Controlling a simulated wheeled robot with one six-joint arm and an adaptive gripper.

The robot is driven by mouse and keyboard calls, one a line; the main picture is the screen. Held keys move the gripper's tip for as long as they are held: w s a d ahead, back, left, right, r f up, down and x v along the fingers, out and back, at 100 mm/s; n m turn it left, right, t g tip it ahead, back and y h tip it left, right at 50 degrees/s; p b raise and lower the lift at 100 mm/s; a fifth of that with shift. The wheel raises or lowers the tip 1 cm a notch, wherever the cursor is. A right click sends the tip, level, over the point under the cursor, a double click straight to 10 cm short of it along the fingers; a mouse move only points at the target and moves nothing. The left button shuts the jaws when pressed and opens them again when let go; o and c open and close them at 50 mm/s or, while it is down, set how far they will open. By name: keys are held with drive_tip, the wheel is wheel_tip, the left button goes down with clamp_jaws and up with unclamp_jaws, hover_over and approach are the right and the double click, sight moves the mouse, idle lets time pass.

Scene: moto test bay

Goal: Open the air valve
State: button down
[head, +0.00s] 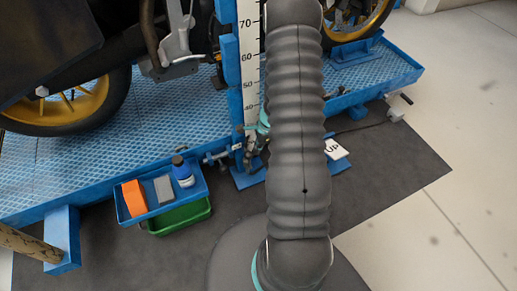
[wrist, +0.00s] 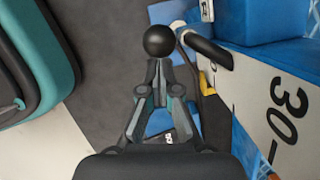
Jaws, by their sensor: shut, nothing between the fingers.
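No part is clearly marked as the air valve. In the wrist view a round black knob (wrist: 158,41) sits right at the tips of my gripper (wrist: 158,66), whose fingers are closed together. I cannot tell whether they touch the knob, and its stem is hidden. Right of it, a black handle (wrist: 208,48) with a pale metal end sticks out beside the blue post, with a small yellow part (wrist: 207,85) below. In the head view my dark arm covers much of the post, and my gripper (head: 251,152) is small and partly hidden low beside it.
A white scale (head: 249,65) runs up the blue post. A motorcycle wheel (head: 70,105) stands on the blue lift platform (head: 185,105). A blue tray (head: 160,192) with a bottle (head: 182,172) hangs above a green bin (head: 180,218). Free floor (head: 430,230) lies right.

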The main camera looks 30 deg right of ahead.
drive_tip(key=shift+a, duration=0.3)
drive_tip(key=shift+d, duration=0.1)
drive_tip(key=d+p+v, duration=0.1)
drive_tip(key=p+v, duration=0.1)
drive_tip(key=v, duration=0.9)
drive_tip(key=shift+s+d+r, duration=0.15)
drive_tip(key=shift+s+d, duration=0.1)
drive_tip(key=shift+s, duration=0.15)
